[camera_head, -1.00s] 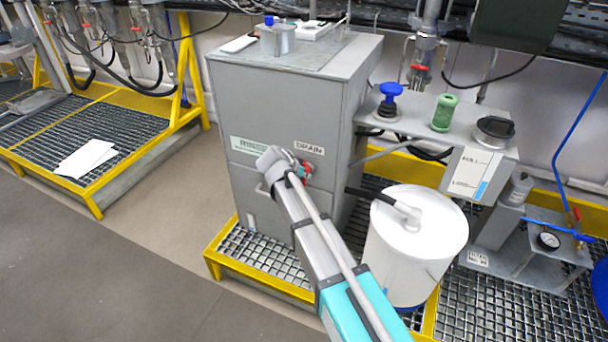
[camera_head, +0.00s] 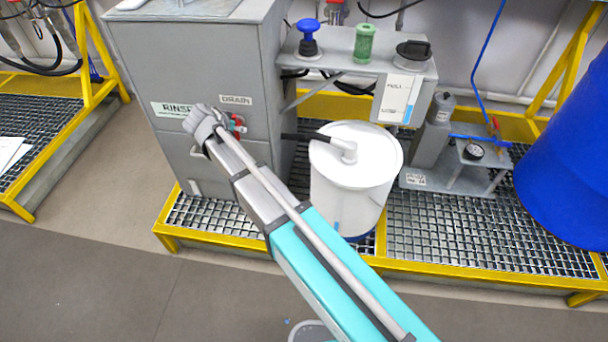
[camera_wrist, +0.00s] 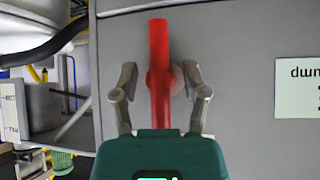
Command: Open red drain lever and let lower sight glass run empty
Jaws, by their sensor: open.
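The red drain lever (camera_wrist: 159,40) stands lengthwise between my two fingers in the wrist view, against a grey panel. In the head view, part of the red lever (camera_head: 238,123) shows just below the DRAIN label (camera_head: 236,100), partly hidden by my gripper. My gripper (camera_wrist: 159,82) is open, one finger on each side of the lever, with a visible gap on both sides. I cannot tell its depth from the lever. A white gauge panel (camera_head: 397,98) marked FULL and LOW has a blue strip at its lower right; whether it is the lower sight glass I cannot tell.
The grey cabinet (camera_head: 190,70) bears a RINSE label. A white lidded drum (camera_head: 350,190) with a hose stands close right of my arm. A shelf holds a blue knob (camera_head: 308,30) and a green handle (camera_head: 364,42). A blue drum (camera_head: 575,160) stands at right.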

